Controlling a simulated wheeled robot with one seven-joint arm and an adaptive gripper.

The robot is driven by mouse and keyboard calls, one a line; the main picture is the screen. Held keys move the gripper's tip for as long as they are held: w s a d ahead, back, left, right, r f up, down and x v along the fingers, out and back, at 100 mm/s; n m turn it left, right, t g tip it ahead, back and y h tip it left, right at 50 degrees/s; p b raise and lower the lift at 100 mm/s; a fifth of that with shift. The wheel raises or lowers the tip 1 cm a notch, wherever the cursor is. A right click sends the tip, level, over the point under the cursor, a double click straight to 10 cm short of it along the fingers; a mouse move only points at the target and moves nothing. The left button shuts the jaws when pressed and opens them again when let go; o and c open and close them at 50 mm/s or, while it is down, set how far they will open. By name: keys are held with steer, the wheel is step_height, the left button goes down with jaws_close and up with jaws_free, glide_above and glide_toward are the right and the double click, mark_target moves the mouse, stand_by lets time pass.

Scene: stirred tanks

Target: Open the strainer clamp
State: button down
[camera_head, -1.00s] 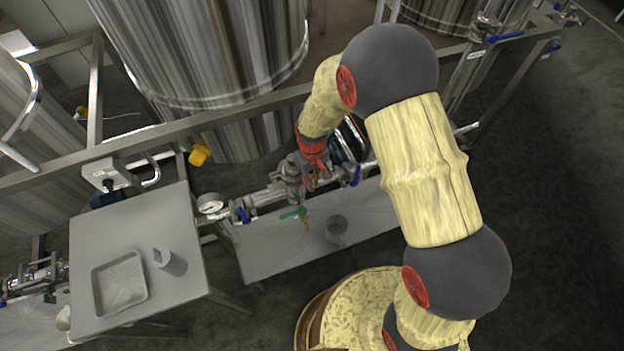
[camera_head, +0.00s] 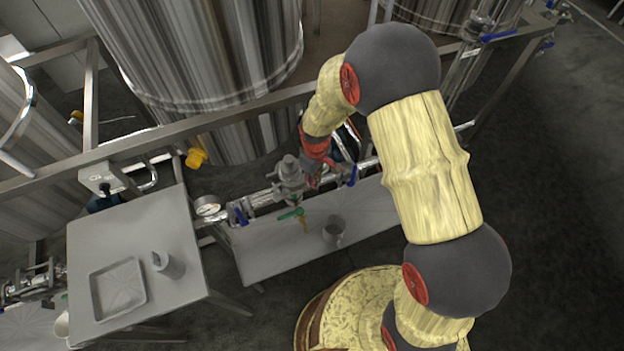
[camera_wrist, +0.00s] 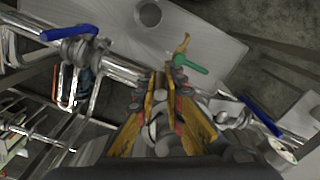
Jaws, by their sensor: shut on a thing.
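The strainer (camera_head: 289,172) is a grey metal fitting standing on the pipe run above a long low bench in the head view. My gripper (camera_head: 314,178) is against its right side. In the wrist view my gripper's yellow fingers (camera_wrist: 164,98) are nearly together, shut on a small metal part at the fitting, apparently the strainer clamp. The fingers hide most of that part, so I cannot tell whether the clamp is open. A green-handled valve (camera_head: 291,213) with a brass spout sits just below the strainer; its green handle also shows in the wrist view (camera_wrist: 190,65).
Blue valve handles stand left (camera_head: 239,214) and right (camera_head: 352,176) of the strainer. A pressure gauge (camera_head: 207,206) is farther left. A metal cup (camera_head: 334,228) stands on the low bench (camera_head: 262,256). A side table (camera_head: 184,221) holds a tray and a cup. Large steel tanks and a frame rail are behind.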

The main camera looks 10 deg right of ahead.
steer(key=w+d+n, duration=0.4)
steer(key=w+n, duration=0.5)
steer(key=n, duration=0.9)
steer(key=shift+w+d, duration=0.3)
steer(key=shift+w, duration=0.05)
stand_by(1.3)
steer(key=shift+n, duration=0.3)
steer(key=c, duration=1.9)
jaws_free()
